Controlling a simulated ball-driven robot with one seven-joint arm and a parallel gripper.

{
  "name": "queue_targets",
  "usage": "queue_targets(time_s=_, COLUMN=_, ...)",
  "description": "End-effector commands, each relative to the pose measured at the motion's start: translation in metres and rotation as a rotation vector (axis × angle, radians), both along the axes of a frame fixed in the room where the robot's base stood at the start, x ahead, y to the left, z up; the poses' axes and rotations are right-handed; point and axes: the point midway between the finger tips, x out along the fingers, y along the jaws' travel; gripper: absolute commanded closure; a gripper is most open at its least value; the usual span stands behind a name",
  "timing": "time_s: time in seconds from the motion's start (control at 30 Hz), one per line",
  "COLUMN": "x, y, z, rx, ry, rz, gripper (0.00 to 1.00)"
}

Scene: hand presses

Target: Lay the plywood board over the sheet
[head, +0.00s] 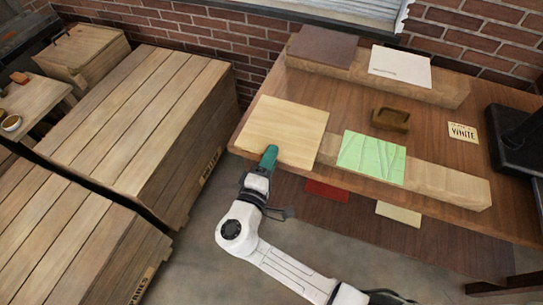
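The plywood board (288,122) is a pale, flat square at the left end of the wooden table. My gripper (270,154), with teal fingers, is at the board's front edge and overlaps it in the head view. I cannot tell whether the fingers are closed on the board. A light green sheet with faint lines (372,158) lies to the right of the board, on a long pale wooden block (448,185) along the table's front. A white sheet (400,68) lies on another block at the back. Which sheet is meant is not clear from the picture.
A dark brown board (322,46) lies beside the white sheet. A small wooden tray (391,119) and a lettered card (463,132) are on the table (350,98). A black object (520,140) stands at the right. Large wooden crates (150,120) fill the left floor.

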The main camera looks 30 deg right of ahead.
Motion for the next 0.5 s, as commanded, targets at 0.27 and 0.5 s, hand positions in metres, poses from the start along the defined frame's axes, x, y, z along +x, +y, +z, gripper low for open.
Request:
queue_targets(time_s=0.27, x=0.0003, y=-0.0003, z=0.0004, rx=0.0, ry=0.0, rz=0.0, gripper=0.74)
queue_targets(time_s=0.5, x=0.0002, y=-0.0001, z=0.0003, rx=0.0, ry=0.0, rz=0.0, gripper=0.86)
